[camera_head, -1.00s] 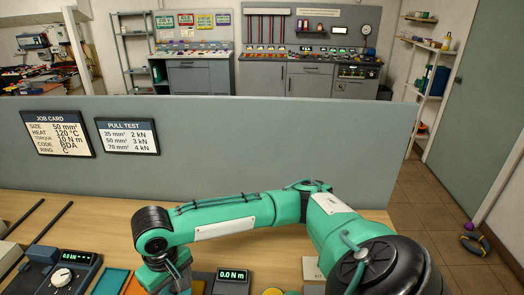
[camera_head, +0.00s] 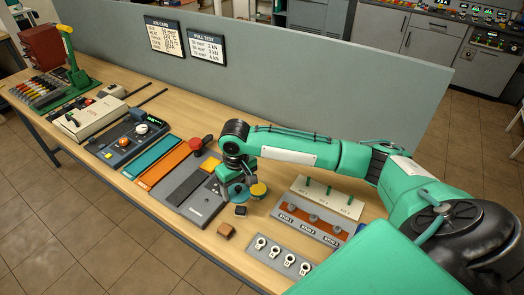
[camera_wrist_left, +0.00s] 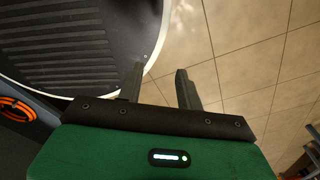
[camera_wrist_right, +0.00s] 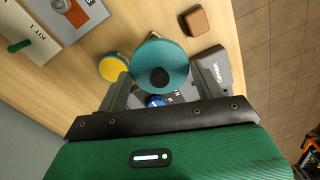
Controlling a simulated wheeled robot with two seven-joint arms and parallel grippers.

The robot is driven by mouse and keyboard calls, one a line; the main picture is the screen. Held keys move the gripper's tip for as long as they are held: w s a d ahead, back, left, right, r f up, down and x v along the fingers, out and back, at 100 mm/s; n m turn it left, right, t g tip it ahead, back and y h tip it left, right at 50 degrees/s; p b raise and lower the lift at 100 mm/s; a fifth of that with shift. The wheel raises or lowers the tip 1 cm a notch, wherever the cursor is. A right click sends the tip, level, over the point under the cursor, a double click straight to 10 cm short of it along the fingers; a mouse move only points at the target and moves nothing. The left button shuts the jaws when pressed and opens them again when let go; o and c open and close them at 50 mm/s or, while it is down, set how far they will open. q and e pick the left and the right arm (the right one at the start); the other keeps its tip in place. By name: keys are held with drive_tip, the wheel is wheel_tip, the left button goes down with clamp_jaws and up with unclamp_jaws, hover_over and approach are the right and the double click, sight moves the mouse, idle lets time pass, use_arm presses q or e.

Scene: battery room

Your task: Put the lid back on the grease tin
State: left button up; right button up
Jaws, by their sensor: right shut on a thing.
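The teal round lid (camera_wrist_right: 172,58) with a dark centre knob is between the fingers of my right gripper (camera_wrist_right: 158,80), which is shut on it. In the head view the lid (camera_head: 238,194) hangs low over the bench below the right gripper (camera_head: 232,180), partly hidden by it. The grease tin (camera_head: 258,191) is open, its yellow top showing, just right of the lid. In the right wrist view the tin (camera_wrist_right: 113,67) stands left of the lid, close to it. My left gripper (camera_wrist_left: 157,80) is open and empty over the floor, outside the head view.
A brown block (camera_head: 226,230) and a small dark block (camera_head: 240,210) lie near the tin. A stud board (camera_head: 312,222) and a ring-lug plate (camera_head: 281,255) are to the right. A grey tray (camera_head: 186,188) is to the left. A grey partition (camera_head: 300,80) stands behind the bench.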

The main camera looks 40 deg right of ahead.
drive_tip(key=w+d+p, duration=0.3)
drive_tip(key=d, duration=0.2)
use_arm(q)
wheel_tip(320, 180, up, 7)
drive_tip(key=w+p, duration=0.2)
use_arm(e)
drive_tip(key=n, duration=0.1)
hover_over(257, 188)
wheel_tip(257, 188, down, 4)
drive_tip(key=shift+w+d+r+b, duration=0.1)
drive_tip(key=shift+b, duration=0.35)
wheel_tip(257, 188, down, 4)
drive_tip(key=b, duration=0.4)
drive_tip(key=shift+r, duration=0.25)
drive_tip(key=shift+f, duration=0.95)
use_arm(q)
drive_tip(key=f, duration=0.2)
drive_tip(key=s+f, duration=0.1)
drive_tip(key=f, duration=0.2)
drive_tip(key=shift+s+d+f, duration=0.1)
drive_tip(key=shift+s, duration=0.05)
drive_tip(key=shift+r+p, duration=0.8)
drive_tip(key=shift+r, duration=0.1)
drive_tip(key=shift+r+p, duration=0.4)
use_arm(e)
drive_tip(key=shift+f, duration=0.15)
use_arm(q)
drive_tip(key=shift+r+p, duration=0.4)
